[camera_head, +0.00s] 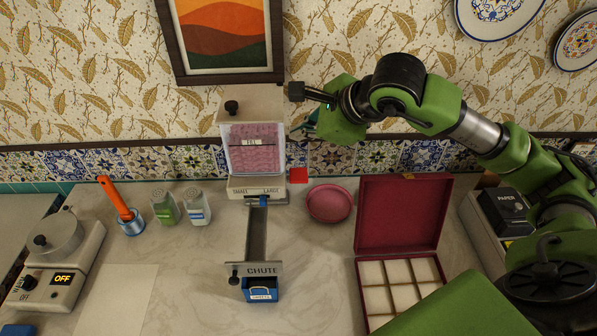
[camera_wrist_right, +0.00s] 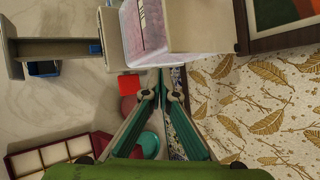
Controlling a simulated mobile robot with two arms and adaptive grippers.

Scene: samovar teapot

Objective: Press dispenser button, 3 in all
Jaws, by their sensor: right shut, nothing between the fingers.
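The dispenser (camera_head: 255,185) stands at the back of the counter, with a clear hopper of pink contents (camera_head: 254,150) and a base marked SMALL and LARGE. A red square button (camera_head: 299,175) sticks out on the right of its base; the button also shows in the right wrist view (camera_wrist_right: 129,86). My right gripper (camera_head: 300,125) is shut and empty, beside the hopper's right side and above the button. In the right wrist view its fingertips (camera_wrist_right: 161,80) meet next to the dispenser, apart from the button in the picture. My left gripper is not in view.
A chute (camera_head: 257,235) leads from the dispenser to a blue bin (camera_head: 262,291). A pink dish (camera_head: 329,203) lies right of the button, and an open maroon compartment box (camera_head: 403,220) is farther right.

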